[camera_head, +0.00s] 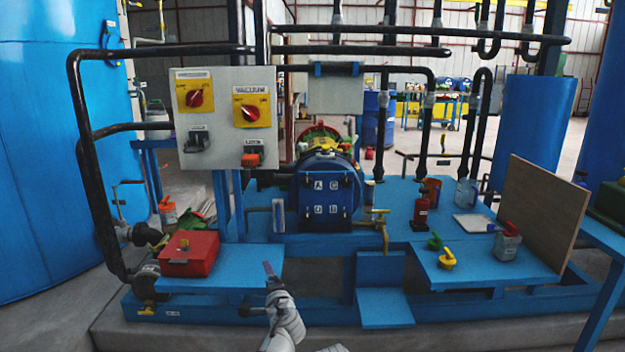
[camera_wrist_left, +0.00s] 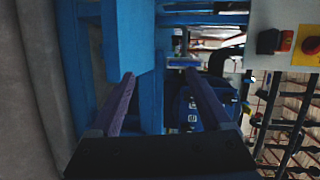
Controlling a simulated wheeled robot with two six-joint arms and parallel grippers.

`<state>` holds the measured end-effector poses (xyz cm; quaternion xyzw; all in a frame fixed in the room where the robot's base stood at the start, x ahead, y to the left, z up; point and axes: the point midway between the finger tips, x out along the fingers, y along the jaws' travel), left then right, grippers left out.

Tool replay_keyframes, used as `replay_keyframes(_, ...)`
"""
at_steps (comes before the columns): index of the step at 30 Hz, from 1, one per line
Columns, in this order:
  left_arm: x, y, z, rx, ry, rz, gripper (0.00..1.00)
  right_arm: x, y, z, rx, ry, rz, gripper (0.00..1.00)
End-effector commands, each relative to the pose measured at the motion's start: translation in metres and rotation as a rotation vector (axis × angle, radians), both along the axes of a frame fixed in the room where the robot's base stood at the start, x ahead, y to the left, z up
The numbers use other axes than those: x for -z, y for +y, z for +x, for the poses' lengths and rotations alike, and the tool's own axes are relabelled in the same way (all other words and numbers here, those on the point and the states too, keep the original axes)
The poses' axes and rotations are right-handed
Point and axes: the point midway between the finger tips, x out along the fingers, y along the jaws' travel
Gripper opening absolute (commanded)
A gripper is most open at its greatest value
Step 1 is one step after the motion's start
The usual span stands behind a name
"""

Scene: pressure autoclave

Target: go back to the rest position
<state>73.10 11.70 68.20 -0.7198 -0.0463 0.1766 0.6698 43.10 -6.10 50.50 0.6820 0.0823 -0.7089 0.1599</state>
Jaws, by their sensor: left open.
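My left gripper (camera_head: 270,272) is in the lower middle of the head view, at the end of a white arm that comes up from the bottom edge. It is in front of the blue frame, just right of the left blue shelf (camera_head: 235,262). In the left wrist view the two fingers of this gripper (camera_wrist_left: 160,78) are spread apart with nothing between them. The wrist view is turned on its side, with blue frame parts beyond the fingers. My right gripper is in neither view.
A control panel (camera_head: 226,118) with red-and-yellow switches stands behind the left shelf, which bears a red box (camera_head: 189,254). A blue machine (camera_head: 325,195) is at the centre. The right shelf (camera_head: 490,268) holds a yellow piece (camera_head: 447,260) and a red-topped container (camera_head: 507,242). Black pipes frame the left.

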Motion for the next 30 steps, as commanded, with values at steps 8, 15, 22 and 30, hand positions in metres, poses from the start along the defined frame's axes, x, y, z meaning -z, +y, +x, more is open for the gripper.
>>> replay_keyframes(8, 0.077, 0.081, -0.068, -0.385, 0.209, -0.443, 0.81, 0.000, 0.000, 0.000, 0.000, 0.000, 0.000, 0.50)
replay_keyframes(15, 0.146, 0.093, -0.152, -0.708, 0.475, -0.838, 0.81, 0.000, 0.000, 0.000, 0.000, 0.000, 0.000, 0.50)
replay_keyframes(22, 0.170, 0.074, -0.206, -0.868, 0.668, -1.049, 0.81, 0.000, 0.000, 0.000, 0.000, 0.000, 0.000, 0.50)
replay_keyframes(30, 0.177, 0.039, -0.247, -0.947, 0.849, -1.160, 0.81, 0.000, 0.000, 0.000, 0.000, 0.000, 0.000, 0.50)
